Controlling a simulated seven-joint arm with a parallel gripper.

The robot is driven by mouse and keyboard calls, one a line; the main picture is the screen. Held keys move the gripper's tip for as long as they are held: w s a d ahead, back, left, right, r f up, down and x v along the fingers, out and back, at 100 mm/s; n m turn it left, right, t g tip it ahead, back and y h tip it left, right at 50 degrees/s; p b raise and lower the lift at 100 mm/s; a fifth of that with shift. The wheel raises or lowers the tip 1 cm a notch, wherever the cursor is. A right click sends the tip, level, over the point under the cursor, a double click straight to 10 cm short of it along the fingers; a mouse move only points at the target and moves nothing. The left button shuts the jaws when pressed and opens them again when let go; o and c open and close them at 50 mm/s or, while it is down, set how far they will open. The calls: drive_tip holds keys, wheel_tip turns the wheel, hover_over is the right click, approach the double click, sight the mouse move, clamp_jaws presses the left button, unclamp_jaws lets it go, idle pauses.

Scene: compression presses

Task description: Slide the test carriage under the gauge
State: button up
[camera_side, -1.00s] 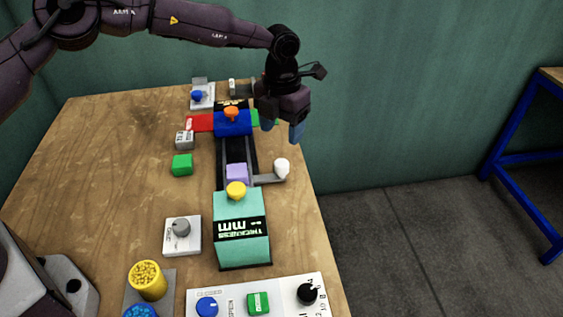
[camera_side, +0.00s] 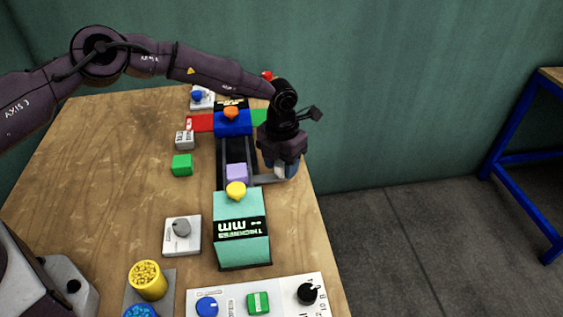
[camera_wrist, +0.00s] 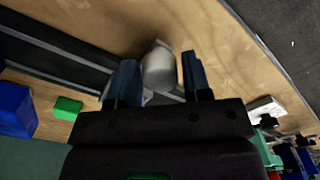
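The test carriage sits on the dark rails and carries a lavender block (camera_side: 237,172). Its grey side arm (camera_side: 266,180) reaches right to a white knob (camera_wrist: 159,70). The gauge (camera_side: 240,225) is a teal box marked thickness mm with a yellow knob on top, just in front of the block. My gripper (camera_side: 281,170) is low over the white knob. In the wrist view my gripper (camera_wrist: 158,62) is open, with one blue finger on each side of the knob and gaps showing. The knob is partly hidden by my gripper in the side view.
A blue press (camera_side: 233,124) with an orange knob spans the rails' far end. A green block (camera_side: 182,165), a grey block (camera_side: 185,140) and a dial box (camera_side: 182,235) stand left of the rails. A control panel (camera_side: 233,301) lies in front. The table edge is close right of the knob.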

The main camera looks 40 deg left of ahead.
clamp_jaws()
drive_tip(key=s+d, duration=0.5)
drive_tip(key=d, duration=0.1)
drive_tip(key=shift+s, duration=0.4)
drive_tip(key=shift+o, duration=1.8)
unclamp_jaws()
drive_tip(key=shift+a, duration=0.1)
drive_tip(key=shift+r, duration=0.1)
wheel_tip(320, 180, up, 13)
